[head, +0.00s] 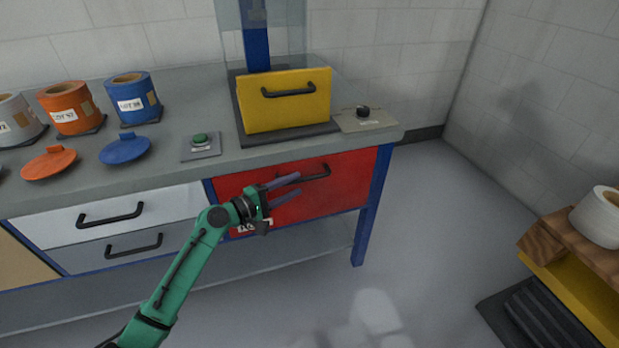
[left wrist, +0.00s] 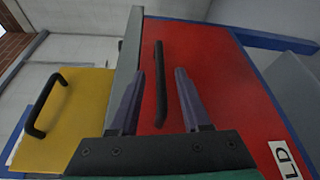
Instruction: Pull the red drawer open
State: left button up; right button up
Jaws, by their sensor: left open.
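The red drawer (head: 336,197) is set in the front of the blue-framed bench, under the right part of the worktop, and looks shut. Its dark bar handle (head: 318,172) is near the top of its front. My left gripper (head: 299,193) is open in front of the drawer, its fingers pointing toward the handle. In the left wrist view, the red drawer front (left wrist: 216,70) fills the middle, and the handle (left wrist: 160,85) lies between the two spread fingers of my left gripper (left wrist: 157,90). I cannot tell whether they touch it. My right gripper is not in view.
Above the drawer stands a yellow panel (head: 286,112) with a dark handle. A green button (head: 200,140) and a dark knob (head: 363,112) are on the worktop (head: 230,158). Two grey drawers (head: 160,205) are to the left.

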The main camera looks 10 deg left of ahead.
aim_at(303, 181)
pick_arm(q)
jog(key=x, duration=0.6)
grip_shut()
dwell(1.2)
